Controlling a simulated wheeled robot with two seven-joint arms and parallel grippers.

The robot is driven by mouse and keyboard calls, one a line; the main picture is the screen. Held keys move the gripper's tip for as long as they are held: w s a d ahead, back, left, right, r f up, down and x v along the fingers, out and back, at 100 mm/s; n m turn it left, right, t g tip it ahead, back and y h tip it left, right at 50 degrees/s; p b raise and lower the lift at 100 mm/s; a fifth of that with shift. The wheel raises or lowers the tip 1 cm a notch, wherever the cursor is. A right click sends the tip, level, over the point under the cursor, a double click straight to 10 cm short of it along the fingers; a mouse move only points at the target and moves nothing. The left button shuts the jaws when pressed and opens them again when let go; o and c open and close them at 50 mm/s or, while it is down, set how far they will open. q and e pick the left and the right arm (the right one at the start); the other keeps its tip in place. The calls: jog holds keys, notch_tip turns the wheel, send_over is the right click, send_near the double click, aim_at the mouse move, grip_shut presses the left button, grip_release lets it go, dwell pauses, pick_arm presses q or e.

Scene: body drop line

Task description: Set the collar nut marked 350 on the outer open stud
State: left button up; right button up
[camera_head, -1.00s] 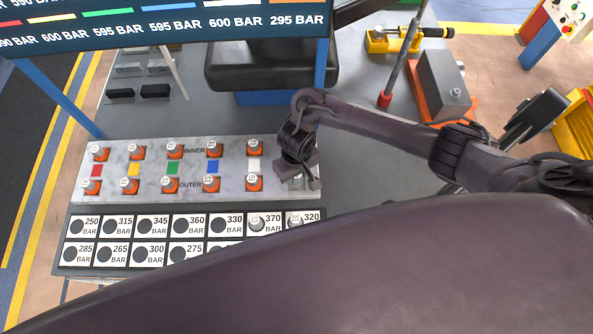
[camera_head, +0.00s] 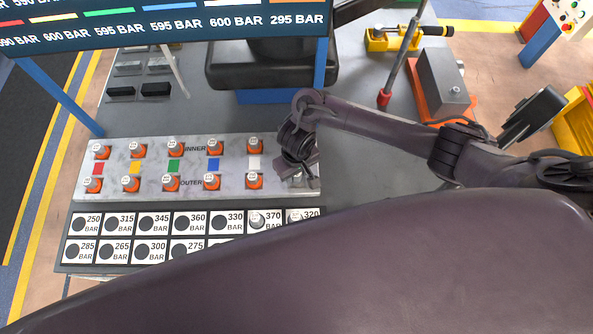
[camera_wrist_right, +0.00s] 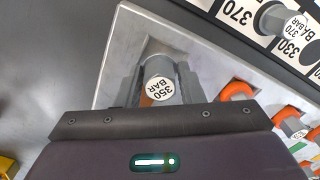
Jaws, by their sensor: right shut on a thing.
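The collar nut marked 350 (camera_wrist_right: 160,89) is grey with a white top label and sits between the fingers of my right gripper (camera_wrist_right: 158,80) in the wrist view. In the head view my right gripper (camera_head: 297,174) is over the right end of the pale stud plate (camera_head: 226,189), and hides the nut and the studs there. A patch of orange shows beside the nut in the wrist view; I cannot tell whether the nut is on a stud or above it. My left gripper is not in view.
Capped orange studs, such as an outer one (camera_head: 254,181) beside the white mark, stand in two rows to the left. A nut rack (camera_head: 66,267) lies in front, with nuts at 370 (camera_head: 257,221) and 320 (camera_head: 295,216). A grey box (camera_head: 444,85) stands behind right.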

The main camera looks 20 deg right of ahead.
jog(key=shift+f, duration=0.5)
jog(key=o, duration=1.1)
notch_tip(320, 180, up, 2)
jog(key=shift+r+p, duration=0.2)
jog(key=shift+p, duration=1)
jog(key=shift+r, duration=1.8)
